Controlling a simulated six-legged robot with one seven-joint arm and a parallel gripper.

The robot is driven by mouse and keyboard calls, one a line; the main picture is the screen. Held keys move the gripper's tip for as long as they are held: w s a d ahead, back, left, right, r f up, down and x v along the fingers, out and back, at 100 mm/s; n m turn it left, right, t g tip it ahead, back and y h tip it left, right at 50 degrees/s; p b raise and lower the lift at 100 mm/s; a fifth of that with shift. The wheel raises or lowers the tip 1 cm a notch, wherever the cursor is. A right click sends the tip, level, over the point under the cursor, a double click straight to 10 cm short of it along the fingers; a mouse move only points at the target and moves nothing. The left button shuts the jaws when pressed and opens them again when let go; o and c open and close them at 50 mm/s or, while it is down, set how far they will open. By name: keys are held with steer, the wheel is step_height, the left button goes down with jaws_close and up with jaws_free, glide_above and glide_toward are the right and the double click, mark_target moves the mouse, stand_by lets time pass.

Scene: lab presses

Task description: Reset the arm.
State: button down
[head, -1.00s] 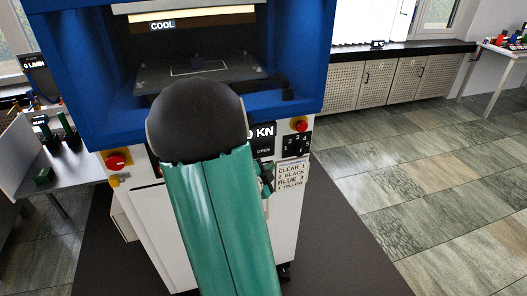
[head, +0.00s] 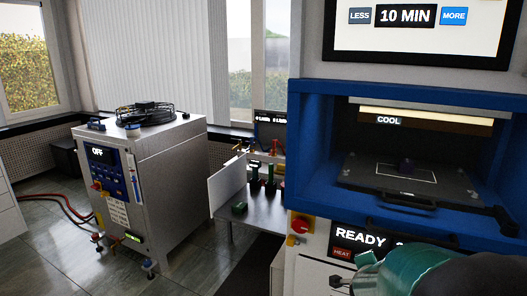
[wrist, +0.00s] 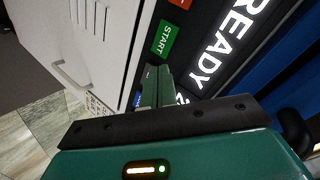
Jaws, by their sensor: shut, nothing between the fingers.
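My arm shows at the bottom right of the head view as teal and black links (head: 405,272). My gripper (wrist: 156,85) shows in the wrist view, its two green fingers together with nothing between them. It points at the press's front panel, near the green START button (wrist: 164,38) and the READY display (wrist: 222,50). I cannot tell whether the fingertips touch the panel. The blue-framed press (head: 308,135) stands at the right in the head view.
A grey cabinet unit (head: 165,190) reading OFF stands at the left, with red hoses (head: 62,212) on the floor. A small table (head: 262,212) with green-handled items stands between it and the press. Tiled floor (head: 60,262) is open at lower left.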

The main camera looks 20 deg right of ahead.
steer(key=a+r+n+y, duration=0.2)
steer(key=a+n, duration=0.2)
steer(key=a, duration=0.3)
steer(key=w+a+r+n+t+y, duration=0.1)
steer(key=a+r+n+y, duration=0.15)
steer(key=a, duration=0.45)
steer(key=a+r+n+y, duration=0.2)
steer(key=a+n+y, duration=0.1)
steer(key=a+n, duration=0.3)
steer(key=s+a+r+n+g+y, duration=0.1)
steer(key=s+a+r+n+g, duration=0.2)
steer(key=s+a+n, duration=0.5)
steer(key=s+a, duration=0.4)
steer(key=shift+s, duration=0.25)
